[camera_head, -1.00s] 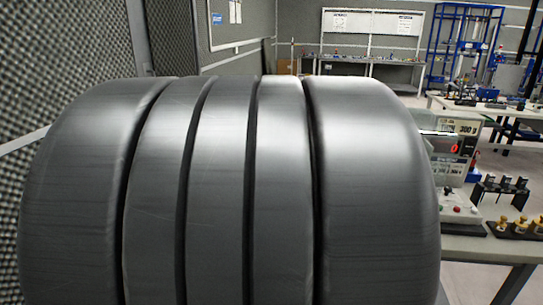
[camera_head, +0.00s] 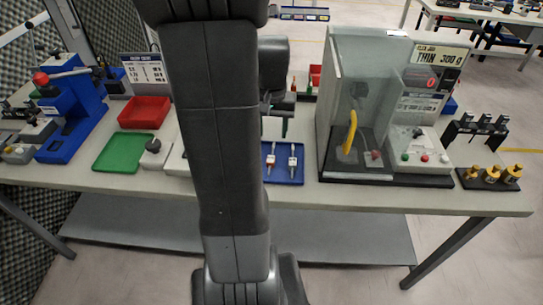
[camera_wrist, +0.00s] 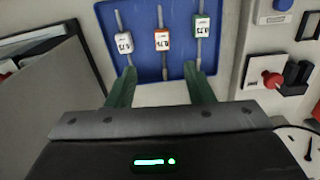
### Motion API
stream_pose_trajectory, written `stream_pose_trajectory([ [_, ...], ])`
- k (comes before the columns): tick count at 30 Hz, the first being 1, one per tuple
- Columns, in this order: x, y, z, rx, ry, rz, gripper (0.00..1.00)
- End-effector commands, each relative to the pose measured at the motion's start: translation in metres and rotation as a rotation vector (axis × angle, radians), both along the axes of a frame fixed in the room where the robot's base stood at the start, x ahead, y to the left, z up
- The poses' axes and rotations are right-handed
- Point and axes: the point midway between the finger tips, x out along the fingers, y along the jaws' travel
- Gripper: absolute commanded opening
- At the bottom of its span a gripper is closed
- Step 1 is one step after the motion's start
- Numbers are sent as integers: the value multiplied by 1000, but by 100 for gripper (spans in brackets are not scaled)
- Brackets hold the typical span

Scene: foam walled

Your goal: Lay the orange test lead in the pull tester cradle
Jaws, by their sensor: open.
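The orange test lead (camera_wrist: 161,40) lies on the blue tray (camera_wrist: 148,68) in the wrist view. It is the middle of three leads, between a white-tagged lead (camera_wrist: 123,42) and a green-tagged lead (camera_wrist: 201,27). My gripper (camera_wrist: 160,74) is open and empty, its green fingers apart at the tray's edge, pointing toward the leads. In the head view my arm hides part of the blue tray (camera_head: 284,178). A blue lever device (camera_head: 72,128) with a red knob stands at the left of the bench; I cannot tell surely whether it is the pull tester, and no cradle shows clearly.
A clear-walled machine (camera_head: 335,85) holding a yellow curved piece stands right of the tray. Green (camera_head: 118,153) and red (camera_head: 144,112) trays lie left. Brass weights (camera_head: 492,174) stand at the right end. The front edge of the bench (camera_head: 400,198) is bare.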

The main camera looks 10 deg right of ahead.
Motion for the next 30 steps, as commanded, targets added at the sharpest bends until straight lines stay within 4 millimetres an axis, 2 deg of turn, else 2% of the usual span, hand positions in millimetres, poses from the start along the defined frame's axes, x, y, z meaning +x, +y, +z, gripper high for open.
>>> stream_pose_trajectory([
  [1, 0, 0, -12, 1, 6, 0, 47],
  [6, 0, 0, -40, 0, 4, 1, 47],
  [14, 1, 1, -57, 0, 2, 1, 47],
  [24, 4, 3, -97, 0, 3, 1, 47],
  [30, 4, 3, -103, 0, 0, 1, 47],
])
